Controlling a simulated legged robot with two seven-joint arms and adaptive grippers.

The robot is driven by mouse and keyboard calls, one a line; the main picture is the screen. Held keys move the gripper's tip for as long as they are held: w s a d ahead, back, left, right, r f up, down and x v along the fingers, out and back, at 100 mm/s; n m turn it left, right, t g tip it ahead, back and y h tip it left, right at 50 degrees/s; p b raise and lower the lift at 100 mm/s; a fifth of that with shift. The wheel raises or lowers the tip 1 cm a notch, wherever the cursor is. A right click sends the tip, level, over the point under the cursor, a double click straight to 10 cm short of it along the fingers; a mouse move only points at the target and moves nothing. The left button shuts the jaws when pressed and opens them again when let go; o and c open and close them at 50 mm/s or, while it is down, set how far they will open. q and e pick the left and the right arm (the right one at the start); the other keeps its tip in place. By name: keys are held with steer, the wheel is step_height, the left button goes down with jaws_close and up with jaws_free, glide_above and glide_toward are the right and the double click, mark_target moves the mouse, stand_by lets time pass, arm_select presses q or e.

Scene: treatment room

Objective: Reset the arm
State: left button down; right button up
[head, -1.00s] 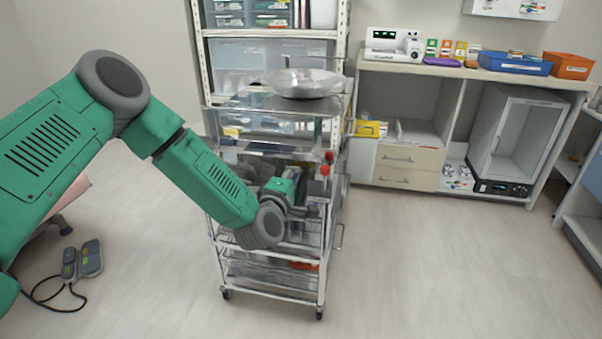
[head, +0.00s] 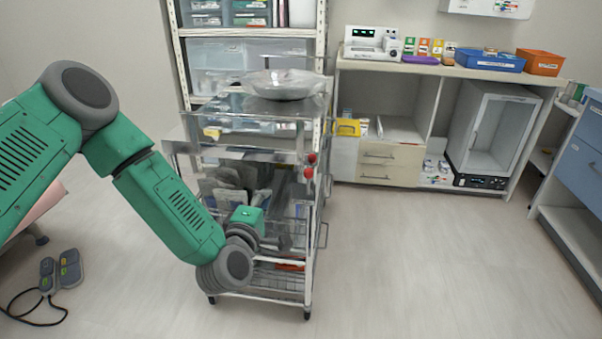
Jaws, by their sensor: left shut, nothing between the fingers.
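My left arm reaches in from the left, with green links and grey joints. Its wrist bends down in front of the metal cart (head: 308,235). My left gripper (head: 284,242) is small and dark against the cart's shelves; it is shut with nothing in it. Part of it blends with the items behind, and I cannot tell whether it touches the cart. The cart has clear upper bins, a shelf of grey packs and wire baskets below. My right gripper is out of view.
A shelf rack (head: 180,60) stands behind the cart. A counter (head: 440,70) at the back right carries a device, small boxes, a blue tray (head: 489,62) and an orange bin (head: 539,63). A foot pedal (head: 62,270) with a cable lies at lower left. The floor right of the cart is clear.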

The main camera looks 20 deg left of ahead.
arm_select(q)
steer(key=s+d+f+m+g+h, duration=0.5)
steer(key=s+d+f+m+g, duration=0.2)
steer(key=s+d+f+m, duration=0.45)
steer(key=s+a+f+m+g, duration=0.3)
steer(key=s, duration=0.5)
steer(key=s+a+f+m+g+y+p, duration=0.1)
steer(key=s+a+f+m+g, duration=0.1)
steer(key=s, duration=0.6)
steer(key=s+a+f+m+g+y, duration=0.1)
steer(key=s+a+f+m+g, duration=0.2)
steer(key=s, duration=0.5)
steer(key=shift+s+a+f+m+g, duration=0.2)
steer(key=shift+a+f+m+g, duration=0.2)
steer(key=shift+f+g, duration=0.5)
steer(key=shift+w+d+r+y, duration=0.1)
steer(key=shift+d+r+y, duration=0.2)
steer(key=shift+d, duration=0.1)
steer(key=shift+a+f, duration=0.1)
steer(key=shift+a, duration=0.15)
